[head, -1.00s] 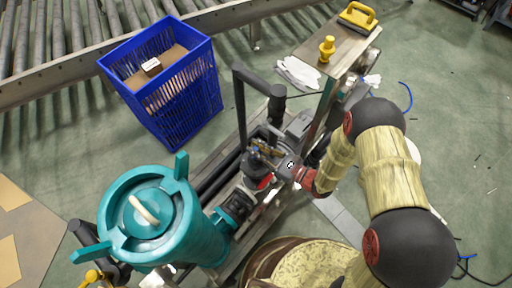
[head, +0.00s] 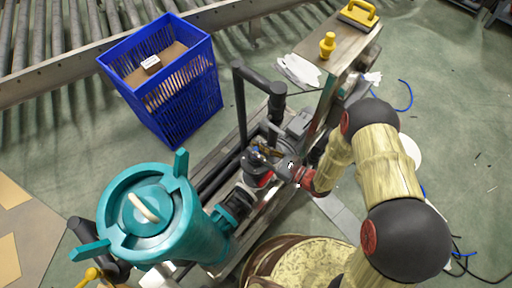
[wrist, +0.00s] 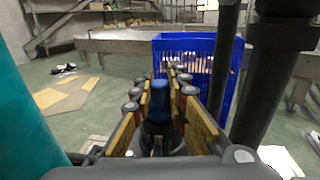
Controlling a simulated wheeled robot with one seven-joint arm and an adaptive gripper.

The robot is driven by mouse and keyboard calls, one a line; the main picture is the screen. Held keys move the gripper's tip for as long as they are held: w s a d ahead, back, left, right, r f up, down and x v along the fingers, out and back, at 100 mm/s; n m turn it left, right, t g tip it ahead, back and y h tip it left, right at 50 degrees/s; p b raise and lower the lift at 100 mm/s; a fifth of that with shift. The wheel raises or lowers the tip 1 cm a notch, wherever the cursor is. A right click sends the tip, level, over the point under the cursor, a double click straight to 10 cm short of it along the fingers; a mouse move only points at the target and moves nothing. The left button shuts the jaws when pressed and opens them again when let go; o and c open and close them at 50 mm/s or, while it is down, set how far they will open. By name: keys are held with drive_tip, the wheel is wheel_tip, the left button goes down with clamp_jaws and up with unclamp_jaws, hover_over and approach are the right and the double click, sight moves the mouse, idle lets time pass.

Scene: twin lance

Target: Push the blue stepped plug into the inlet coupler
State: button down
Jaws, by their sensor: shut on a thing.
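The blue stepped plug (wrist: 159,100) stands upright between my fingers in the wrist view, with a darker, wider lower part. My gripper (wrist: 161,84) is shut on it, with tan pads on both sides. In the head view my gripper (head: 262,157) is over the middle of the narrow bench, above a dark round part with red on it (head: 259,176). I cannot tell whether that part is the inlet coupler. The plug's lower end and whether it touches anything are hidden by the gripper.
A large teal vessel (head: 180,235) stands close on the left of the gripper. A dark upright handle frame (head: 240,105) rises just behind. A blue slatted crate (head: 180,100) stands on the floor beyond. A yellow knob (head: 327,46) sits on the bench's far end.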

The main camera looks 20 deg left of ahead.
drive_tip(key=shift+f, duration=0.4)
drive_tip(key=c, duration=1.7)
unclamp_jaws()
drive_tip(key=shift+o, duration=0.2)
drive_tip(key=v, duration=1.2)
